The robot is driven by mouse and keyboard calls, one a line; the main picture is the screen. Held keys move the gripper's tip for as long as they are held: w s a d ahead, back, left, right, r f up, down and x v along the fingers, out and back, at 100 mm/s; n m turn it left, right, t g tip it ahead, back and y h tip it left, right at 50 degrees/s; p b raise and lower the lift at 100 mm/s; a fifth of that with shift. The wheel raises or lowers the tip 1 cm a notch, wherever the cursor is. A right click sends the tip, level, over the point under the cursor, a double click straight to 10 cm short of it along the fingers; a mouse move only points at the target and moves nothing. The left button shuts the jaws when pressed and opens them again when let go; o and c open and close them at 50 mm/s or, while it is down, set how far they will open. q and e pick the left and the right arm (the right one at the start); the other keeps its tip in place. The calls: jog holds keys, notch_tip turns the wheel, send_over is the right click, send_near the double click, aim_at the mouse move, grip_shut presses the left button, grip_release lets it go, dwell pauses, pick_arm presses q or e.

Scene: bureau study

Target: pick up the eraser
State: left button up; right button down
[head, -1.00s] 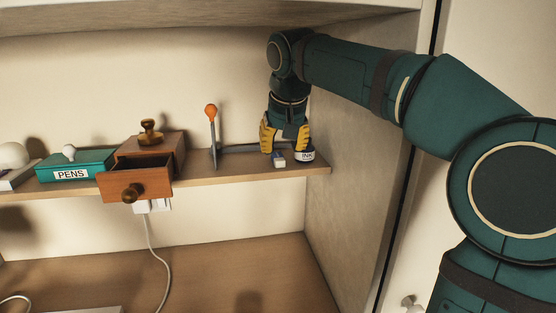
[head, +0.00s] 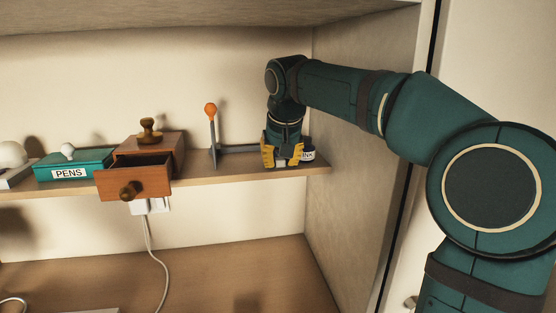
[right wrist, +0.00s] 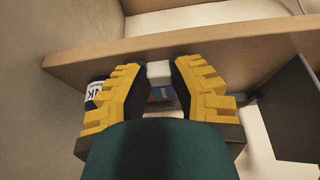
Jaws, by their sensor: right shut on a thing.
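The eraser (right wrist: 160,76) shows between my right fingers in the right wrist view, a white block with a blue sleeve. My right gripper (head: 283,160) is down at the shelf near its right end, with its yellow fingers closed on the eraser. It also shows in the right wrist view (right wrist: 158,75). In the head view the fingers mostly hide the eraser. I cannot tell whether the eraser still touches the shelf. My left gripper is in neither view.
An ink bottle (head: 308,154) stands just right of the fingers, close to them. A lever with an orange knob (head: 211,110) rises to the left. Further left are a wooden box with its drawer (head: 140,184) open and a teal pens box (head: 80,162). The side wall (head: 350,130) is close at right.

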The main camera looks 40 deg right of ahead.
aim_at(280, 160)
jog(key=shift+r, duration=0.45)
notch_tip(280, 160, up, 3)
jog(key=shift+s+p, duration=0.1)
jog(key=shift+p, duration=0.8)
jog(key=s+a, duration=0.4)
jog(key=s, duration=0.3)
jog(key=s+a, duration=0.4)
jog(key=s, duration=0.4)
jog(key=shift+s+a+f, duration=0.25)
jog(key=shift+a, duration=0.1)
